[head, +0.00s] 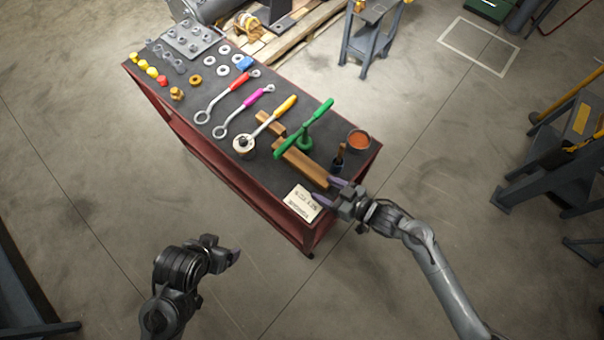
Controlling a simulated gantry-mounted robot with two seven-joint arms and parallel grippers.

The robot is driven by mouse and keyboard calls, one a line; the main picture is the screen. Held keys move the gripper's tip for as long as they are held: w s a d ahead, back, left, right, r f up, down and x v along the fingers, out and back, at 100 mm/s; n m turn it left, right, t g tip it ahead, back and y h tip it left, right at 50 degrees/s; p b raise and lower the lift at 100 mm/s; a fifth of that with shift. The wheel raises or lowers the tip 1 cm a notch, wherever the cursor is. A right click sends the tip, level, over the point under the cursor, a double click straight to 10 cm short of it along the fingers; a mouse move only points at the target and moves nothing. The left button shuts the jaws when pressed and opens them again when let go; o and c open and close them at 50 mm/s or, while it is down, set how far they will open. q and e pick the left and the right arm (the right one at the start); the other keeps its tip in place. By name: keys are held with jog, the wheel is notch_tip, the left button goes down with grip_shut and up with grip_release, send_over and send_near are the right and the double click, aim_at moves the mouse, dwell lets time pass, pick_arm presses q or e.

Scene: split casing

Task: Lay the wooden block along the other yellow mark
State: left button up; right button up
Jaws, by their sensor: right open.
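The wooden block (305,166) lies on the dark top of the cart, near its right end. A green T-handled tool (306,132) lies across it or just beside it. A shorter brown wooden piece (271,124) shows beyond; I cannot tell whether it is the same block. My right gripper (328,193) is open at the block's near end, one finger on each side, with nothing clearly held. My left gripper (234,255) hangs over the floor in front of the cart, apart from everything; its jaw opening is unclear. I cannot make out a yellow mark on the cart top.
Wrenches with red (238,83) and magenta (258,97) handles and a yellow-handled ratchet (273,122) lie left of the block. An orange-filled cup (358,140), a small brush (339,157) and a paper label (302,203) are near my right gripper.

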aim_at(304, 162)
jog(key=w, duration=0.1)
jog(key=w+b, duration=0.2)
jog(key=shift+w+d+f+n, duration=0.15)
jog(key=shift+w+d+n, duration=0.15)
jog(key=shift+w, duration=0.1)
jog(key=shift+t, duration=0.4)
jog(key=x, duration=0.2)
jog(key=b+x, duration=0.1)
jog(key=x, duration=0.1)
jog(key=shift+w+a, duration=0.1)
jog(key=shift+w, duration=0.1)
jog(key=shift+b+x, duration=0.45)
jog(key=shift+x, duration=2.7)
pick_arm(q)
notch_tip(304, 162, down, 5)
jog(key=shift+f, duration=0.2)
pick_arm(e)
jog(key=shift+w, duration=0.15)
jog(key=c, duration=1)
